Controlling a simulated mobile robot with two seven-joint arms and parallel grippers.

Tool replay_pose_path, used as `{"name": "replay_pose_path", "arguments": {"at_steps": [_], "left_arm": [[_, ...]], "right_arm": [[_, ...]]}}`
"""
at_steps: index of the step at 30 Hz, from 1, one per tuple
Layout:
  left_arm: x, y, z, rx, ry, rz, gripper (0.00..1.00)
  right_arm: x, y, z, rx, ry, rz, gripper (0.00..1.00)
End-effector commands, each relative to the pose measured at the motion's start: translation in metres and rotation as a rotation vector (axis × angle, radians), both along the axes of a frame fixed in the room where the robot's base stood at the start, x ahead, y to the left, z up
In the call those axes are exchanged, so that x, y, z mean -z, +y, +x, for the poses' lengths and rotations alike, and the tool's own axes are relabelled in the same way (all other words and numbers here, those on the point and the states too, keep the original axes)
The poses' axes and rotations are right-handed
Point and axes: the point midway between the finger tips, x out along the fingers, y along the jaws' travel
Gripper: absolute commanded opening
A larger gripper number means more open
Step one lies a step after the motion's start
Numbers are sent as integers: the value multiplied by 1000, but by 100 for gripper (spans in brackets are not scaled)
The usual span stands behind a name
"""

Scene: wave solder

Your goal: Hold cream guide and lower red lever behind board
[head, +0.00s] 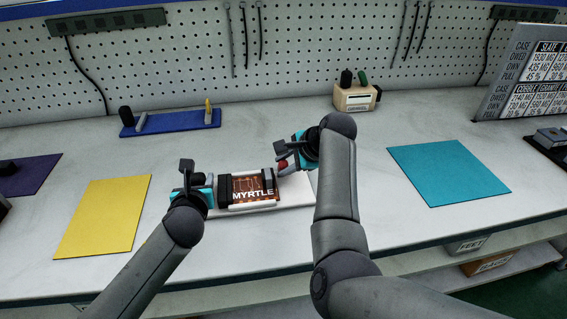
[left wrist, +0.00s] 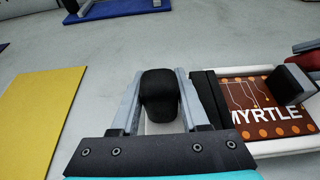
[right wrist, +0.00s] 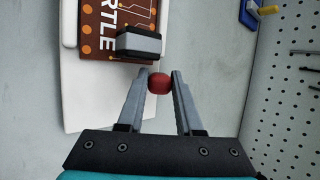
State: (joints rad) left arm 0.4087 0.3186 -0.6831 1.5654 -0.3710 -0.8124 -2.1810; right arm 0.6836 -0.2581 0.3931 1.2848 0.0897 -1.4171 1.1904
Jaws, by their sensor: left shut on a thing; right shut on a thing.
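The brown board (head: 250,188) marked MYRTLE lies on a white fixture (head: 300,194), with a cream rail (head: 252,207) along its front edge. My left gripper (head: 203,188) is at the board's left side, shut on a black knob (left wrist: 159,95). A cream part (left wrist: 155,127) shows below this knob, largely hidden by the fingers. My right gripper (head: 283,165) is at the board's right rear, shut on the red lever's round knob (right wrist: 159,84). The lever's shaft is hidden. A black and grey block (right wrist: 139,43) sits at the board's edge beside the right fingertips.
A yellow mat (head: 102,216) lies left and a teal mat (head: 448,172) right. A blue base (head: 170,124) and a wooden block (head: 354,99) with knobs stand at the back. A sign board (head: 525,75) leans at far right. Bare counter surrounds the fixture.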

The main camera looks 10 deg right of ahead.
Motion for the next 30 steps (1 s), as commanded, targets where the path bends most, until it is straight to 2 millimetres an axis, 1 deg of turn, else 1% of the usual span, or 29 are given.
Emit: {"name": "replay_pose_path", "arguments": {"at_steps": [1, 5, 6, 13, 14, 23, 30], "left_arm": [[7, -1, -3, 0, 15, -1, 0], [7, 0, -3, 0, 15, -1, 0], [7, 0, -3, 0, 15, -1, 0], [7, 0, -3, -2, 16, -1, 0], [7, 0, -3, -2, 16, -1, 0], [7, 0, -2, -3, 16, -1, 0], [7, 0, -2, -3, 16, -1, 0]], "right_arm": [[3, 1, -2, -5, 8, 1, 0], [3, 1, -2, -5, 8, 1, 0], [3, 1, -2, -5, 9, 1, 38], [1, 1, -1, -3, 6, 2, 64], [1, 1, -1, -3, 6, 2, 65], [1, 1, 0, -3, 10, 2, 65], [-2, 1, 4, -4, 84, 2, 65]]}}
